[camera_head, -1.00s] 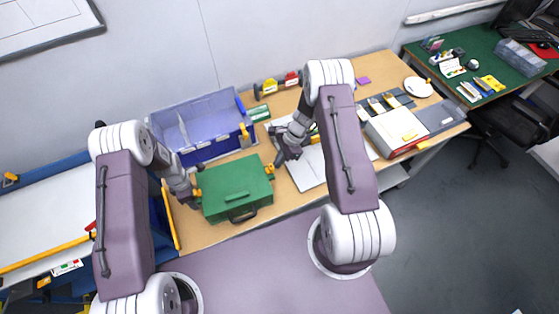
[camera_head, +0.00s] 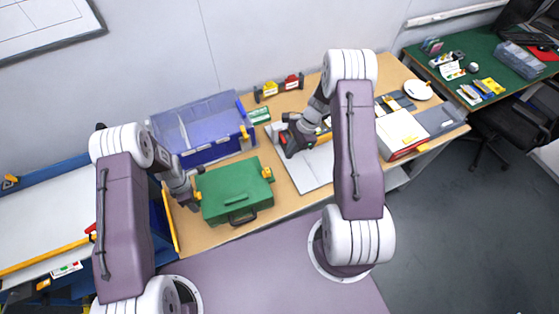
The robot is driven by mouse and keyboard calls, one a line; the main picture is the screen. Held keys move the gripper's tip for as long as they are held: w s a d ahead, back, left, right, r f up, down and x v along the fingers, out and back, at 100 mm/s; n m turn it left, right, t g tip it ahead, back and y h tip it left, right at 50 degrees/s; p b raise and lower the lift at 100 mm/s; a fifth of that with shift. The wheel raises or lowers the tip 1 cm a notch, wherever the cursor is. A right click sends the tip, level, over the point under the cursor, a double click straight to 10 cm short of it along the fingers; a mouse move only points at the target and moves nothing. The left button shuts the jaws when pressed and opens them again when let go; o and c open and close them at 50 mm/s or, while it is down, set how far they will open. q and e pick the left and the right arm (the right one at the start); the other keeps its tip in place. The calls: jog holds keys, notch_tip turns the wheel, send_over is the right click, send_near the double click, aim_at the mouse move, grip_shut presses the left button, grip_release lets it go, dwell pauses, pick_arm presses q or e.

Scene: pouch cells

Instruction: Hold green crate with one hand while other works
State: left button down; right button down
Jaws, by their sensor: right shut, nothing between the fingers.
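The green crate (camera_head: 236,188), lid shut, lies on the wooden table with a dark handle at its front and yellow latches at its sides. My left gripper (camera_head: 193,198) is at the crate's left side, close to its yellow latch. Its fingertips are too small and partly hidden to show whether they grip. My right gripper (camera_head: 286,152) is shut and empty, to the right of and behind the crate, above or near the left edge of a pale board. It is apart from the crate.
A blue bin (camera_head: 205,150) stands behind the crate. The pale board (camera_head: 312,172) lies right of it. Small red and yellow items (camera_head: 280,86) stand by the wall. A white-topped box (camera_head: 400,132) is on the right. A narrow strip of table in front of the crate is clear.

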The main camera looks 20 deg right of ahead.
jog(key=shift+v, duration=1.85)
pick_arm(q)
jog(key=shift+c, duration=2.2)
grip_release()
